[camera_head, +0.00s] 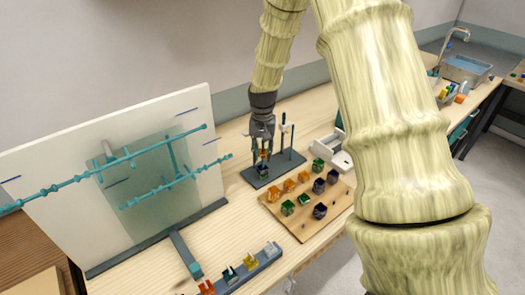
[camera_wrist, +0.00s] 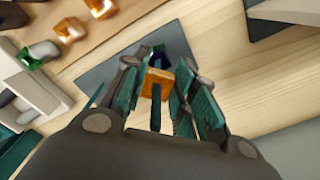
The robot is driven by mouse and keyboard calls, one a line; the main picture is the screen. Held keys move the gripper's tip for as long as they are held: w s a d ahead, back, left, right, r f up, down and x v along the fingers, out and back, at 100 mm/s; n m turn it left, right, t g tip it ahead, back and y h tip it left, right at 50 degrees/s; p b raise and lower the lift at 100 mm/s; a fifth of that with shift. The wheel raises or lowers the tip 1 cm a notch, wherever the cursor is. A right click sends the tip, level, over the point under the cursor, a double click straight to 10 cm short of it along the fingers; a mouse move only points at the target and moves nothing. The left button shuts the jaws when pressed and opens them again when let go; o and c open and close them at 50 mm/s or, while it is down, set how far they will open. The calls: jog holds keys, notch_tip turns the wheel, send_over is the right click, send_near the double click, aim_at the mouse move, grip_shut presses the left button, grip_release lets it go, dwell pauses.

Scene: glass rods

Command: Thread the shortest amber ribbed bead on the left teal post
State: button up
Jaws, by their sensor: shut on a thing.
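My gripper (camera_head: 263,143) points down over the left part of a dark base plate (camera_head: 257,183) and is shut on an amber bead (camera_wrist: 158,77). In the wrist view, a dark teal post (camera_wrist: 156,107) rises toward the camera and overlaps the bead; it appears to pass through it. A dark purple-blue bead (camera_head: 263,171) sits just below, low on the plate. A teal post (camera_head: 291,136) stands free on the right of the plate. Ribbing on the held bead is too small to tell.
A wooden board (camera_head: 327,213) with several amber, green and purple beads lies in front right. A white tray (camera_head: 336,156) stands behind it. A white panel with teal rods (camera_head: 172,187) stands left. A rack (camera_head: 240,277) with small coloured pieces is at the front.

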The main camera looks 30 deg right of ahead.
dwell(0.3)
jog(key=o, duration=1)
jog(key=shift+r, duration=0.1)
notch_tip(320, 180, up, 12)
